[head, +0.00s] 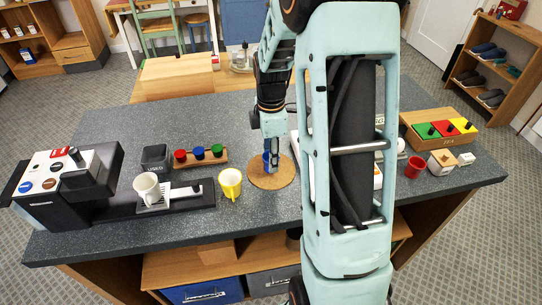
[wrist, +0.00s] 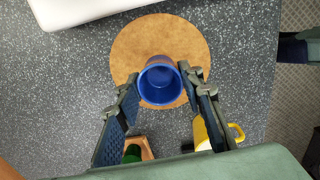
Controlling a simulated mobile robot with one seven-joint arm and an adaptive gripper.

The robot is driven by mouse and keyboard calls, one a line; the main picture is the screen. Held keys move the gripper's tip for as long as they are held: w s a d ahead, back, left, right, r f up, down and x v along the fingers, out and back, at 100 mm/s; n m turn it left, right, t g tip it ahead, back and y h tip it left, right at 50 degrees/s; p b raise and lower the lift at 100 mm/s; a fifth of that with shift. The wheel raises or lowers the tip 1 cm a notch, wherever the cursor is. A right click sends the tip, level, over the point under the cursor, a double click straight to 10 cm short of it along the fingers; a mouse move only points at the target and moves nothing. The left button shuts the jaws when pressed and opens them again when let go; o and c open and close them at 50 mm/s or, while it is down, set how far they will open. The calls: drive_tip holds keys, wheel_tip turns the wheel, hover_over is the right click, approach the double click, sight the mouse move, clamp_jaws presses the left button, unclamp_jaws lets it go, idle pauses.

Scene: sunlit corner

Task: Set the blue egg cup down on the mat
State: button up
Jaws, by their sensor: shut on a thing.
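The blue egg cup (wrist: 160,82) is between the fingertips of my gripper (wrist: 160,76) in the wrist view, its open rim facing the camera. My gripper is shut on it. The mat is a round brown cork disc (wrist: 140,35) on the grey speckled counter, and the cup appears over its lower middle part. In the head view my gripper (head: 272,150) points down over the mat (head: 268,183). Only a bit of the blue cup (head: 266,158) shows there, the rest hidden by the fingers. I cannot tell whether its base touches the mat.
A yellow mug (head: 230,184) stands just left of the mat. A wooden rack (head: 206,162) with red, blue and green pieces is behind it. A coffee machine (head: 60,180) and white cup (head: 147,188) are further left. A red cup (head: 414,167) stands right of my arm.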

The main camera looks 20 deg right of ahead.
drive_tip(key=shift+f, duration=0.3)
drive_tip(key=o, duration=1.7)
drive_tip(key=shift+o, duration=0.2)
drive_tip(key=shift+r, duration=0.1)
wheel_tip(320, 180, up, 8)
drive_tip(key=p, duration=0.5)
